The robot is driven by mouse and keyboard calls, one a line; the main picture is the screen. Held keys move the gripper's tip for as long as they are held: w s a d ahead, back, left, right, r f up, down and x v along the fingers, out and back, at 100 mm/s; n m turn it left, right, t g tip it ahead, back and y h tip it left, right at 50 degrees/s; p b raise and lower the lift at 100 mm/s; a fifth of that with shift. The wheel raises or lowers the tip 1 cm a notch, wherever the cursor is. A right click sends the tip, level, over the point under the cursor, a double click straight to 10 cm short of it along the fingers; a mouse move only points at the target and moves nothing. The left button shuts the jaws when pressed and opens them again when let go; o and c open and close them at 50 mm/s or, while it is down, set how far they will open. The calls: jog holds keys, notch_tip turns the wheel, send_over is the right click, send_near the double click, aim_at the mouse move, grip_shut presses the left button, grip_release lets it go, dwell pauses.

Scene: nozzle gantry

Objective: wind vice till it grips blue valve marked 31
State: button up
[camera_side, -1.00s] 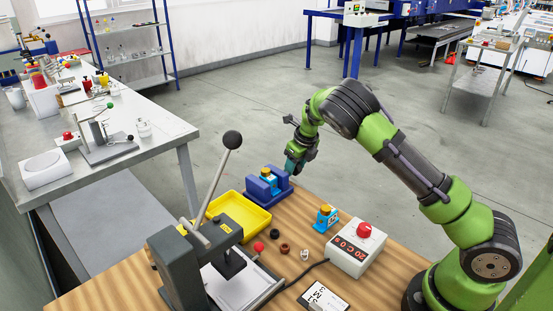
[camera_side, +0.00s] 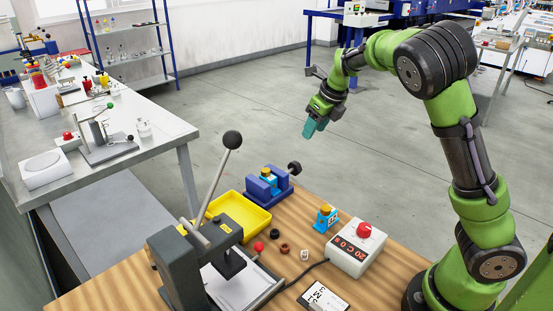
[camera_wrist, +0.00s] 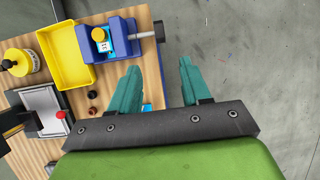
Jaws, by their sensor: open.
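The blue vice (camera_side: 270,190) stands at the far edge of the wooden table; it also shows in the wrist view (camera_wrist: 122,42). A blue valve with a yellow cap (camera_side: 267,174) sits upright between its jaws. In the wrist view this valve (camera_wrist: 104,46) carries a small label that looks like 31. The jaws look close to it, but I cannot tell whether they press on it. The vice's screw handle (camera_side: 294,168) has a dark knob and points right. My gripper (camera_side: 315,122) is open and empty, above and to the right of the vice, clear of the handle; its teal fingers (camera_wrist: 157,68) are apart.
A second blue valve (camera_side: 326,218) stands on the table beside a control box with a red knob (camera_side: 361,250). A yellow tray (camera_side: 240,217) lies left of the vice. A lever press (camera_side: 190,265) stands at the front. Small caps lie between. Air around my gripper is free.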

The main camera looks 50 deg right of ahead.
jog(key=s+a+f+n+g+y, duration=0.2)
jog(key=s+a+f+n, duration=0.3)
jog(key=n, duration=0.9)
jog(key=s+a+r+n+y, duration=0.1)
jog(key=s+a+r+n, duration=0.1)
jog(key=s+a+n, duration=0.2)
jog(key=s+a+r+n+t, duration=0.1)
jog(key=s+a+r+n, duration=0.2)
jog(key=s+a+n, duration=0.2)
jog(key=shift+s+a+r+n+y, duration=0.15)
jog(key=shift+a+r+n+y, duration=0.2)
jog(key=shift+n, duration=0.95)
jog(key=shift+d, duration=0.1)
